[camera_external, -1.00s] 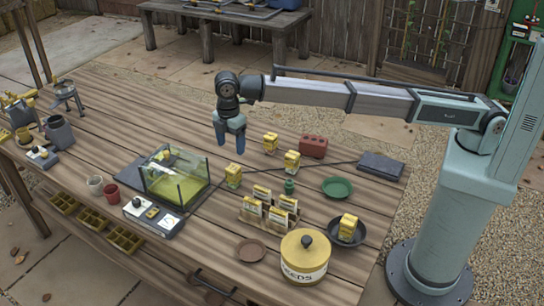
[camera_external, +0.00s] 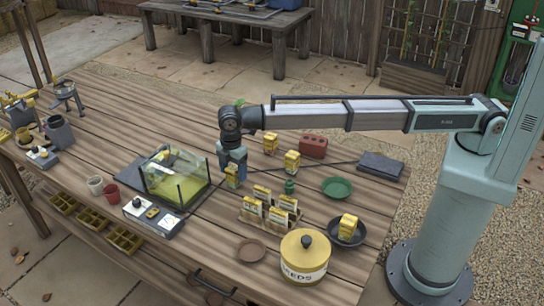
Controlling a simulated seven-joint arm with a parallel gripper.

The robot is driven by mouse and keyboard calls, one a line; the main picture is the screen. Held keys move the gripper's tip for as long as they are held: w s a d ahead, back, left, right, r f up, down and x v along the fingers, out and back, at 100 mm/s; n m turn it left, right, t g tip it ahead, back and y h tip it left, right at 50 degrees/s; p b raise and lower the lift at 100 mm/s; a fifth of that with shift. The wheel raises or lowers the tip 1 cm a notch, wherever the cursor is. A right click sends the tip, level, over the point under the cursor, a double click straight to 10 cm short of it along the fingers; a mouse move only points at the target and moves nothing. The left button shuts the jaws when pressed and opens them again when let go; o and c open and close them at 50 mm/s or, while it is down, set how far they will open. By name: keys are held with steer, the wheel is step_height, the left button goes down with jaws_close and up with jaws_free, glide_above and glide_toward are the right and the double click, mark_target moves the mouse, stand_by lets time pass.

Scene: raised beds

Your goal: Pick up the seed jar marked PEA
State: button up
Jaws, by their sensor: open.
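Several small yellow seed jars stand on the wooden table; their markings are too small to read, so I cannot tell which says PEA. One jar (camera_external: 232,178) is at my gripper (camera_external: 231,168), which points down with its blue fingers open at the jar's sides. The fingers partly hide this jar, and I cannot tell whether they touch it. Two more jars stand to the right, one farther back (camera_external: 270,143) and one nearer (camera_external: 292,161). Another yellow jar (camera_external: 348,227) sits in a dark bowl (camera_external: 345,241).
A glass-walled box (camera_external: 160,185) stands close left of my gripper. A rack of seed packets (camera_external: 268,210) and a small green bottle (camera_external: 289,186) are in front right. A red brick (camera_external: 314,146), green plate (camera_external: 337,187) and SEEDS tin (camera_external: 304,262) stand farther right.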

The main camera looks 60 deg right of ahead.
steer(key=shift+f, duration=0.9)
steer(key=shift+c, duration=0.3)
steer(key=c, duration=1)
steer(key=shift+c, duration=0.2)
steer(key=shift+r, duration=0.15)
